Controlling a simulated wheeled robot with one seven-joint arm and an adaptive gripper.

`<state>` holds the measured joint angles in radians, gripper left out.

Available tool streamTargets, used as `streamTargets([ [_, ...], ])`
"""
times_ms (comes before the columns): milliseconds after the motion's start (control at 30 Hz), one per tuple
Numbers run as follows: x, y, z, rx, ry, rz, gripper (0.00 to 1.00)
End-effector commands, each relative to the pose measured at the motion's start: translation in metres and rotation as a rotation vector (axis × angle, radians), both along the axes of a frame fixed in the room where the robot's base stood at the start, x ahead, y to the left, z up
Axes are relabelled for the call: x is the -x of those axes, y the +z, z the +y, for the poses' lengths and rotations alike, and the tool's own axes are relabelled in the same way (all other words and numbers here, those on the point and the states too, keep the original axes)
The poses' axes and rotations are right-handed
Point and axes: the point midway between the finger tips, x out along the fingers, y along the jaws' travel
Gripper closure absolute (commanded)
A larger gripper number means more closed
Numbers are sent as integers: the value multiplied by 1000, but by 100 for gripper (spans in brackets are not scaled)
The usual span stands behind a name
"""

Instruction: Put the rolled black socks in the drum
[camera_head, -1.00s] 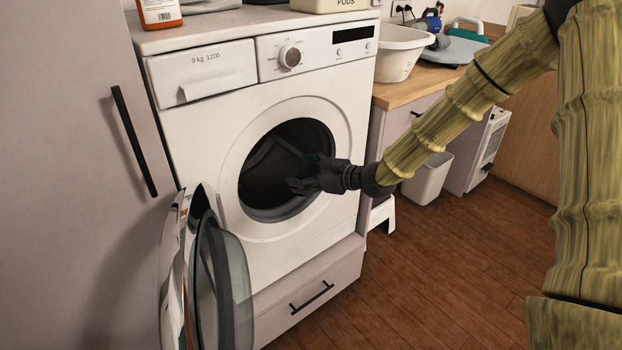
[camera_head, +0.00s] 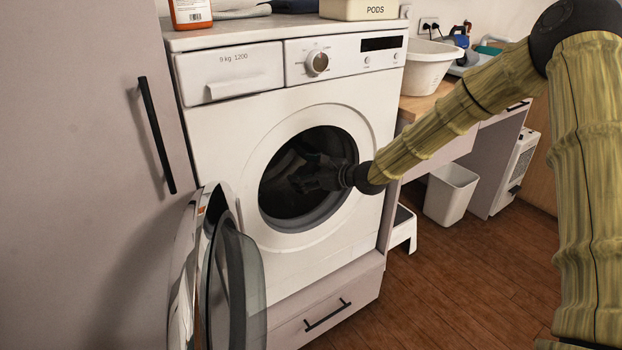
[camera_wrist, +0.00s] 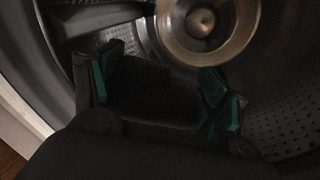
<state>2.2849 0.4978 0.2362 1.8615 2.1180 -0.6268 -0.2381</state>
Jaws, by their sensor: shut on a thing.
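The washing machine (camera_head: 305,75) stands with its round door (camera_head: 225,270) swung open to the left. My gripper (camera_head: 308,178) reaches in through the door opening, at the mouth of the dark drum (camera_head: 285,205). In the wrist view, the gripper's teal-padded fingers (camera_wrist: 160,90) are shut on a dark rolled bundle, the rolled black socks (camera_wrist: 150,92). The drum's perforated metal wall (camera_wrist: 285,105) and a round metal hub show beyond them. In the head view the socks cannot be told apart from the dark gripper and drum.
The open door stands left of the opening, before a tall cabinet with a black handle (camera_head: 157,135). A drawer (camera_head: 325,310) lies below the machine. A white step stool (camera_head: 403,230) and a bin (camera_head: 450,193) stand to the right. The wooden floor at front right is clear.

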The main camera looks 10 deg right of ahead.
Motion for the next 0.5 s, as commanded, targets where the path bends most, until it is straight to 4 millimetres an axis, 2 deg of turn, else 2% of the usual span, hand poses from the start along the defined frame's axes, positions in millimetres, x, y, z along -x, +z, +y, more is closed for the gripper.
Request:
streamTargets([
  [500, -51, -13, 19, 1, 1, -2, 47],
])
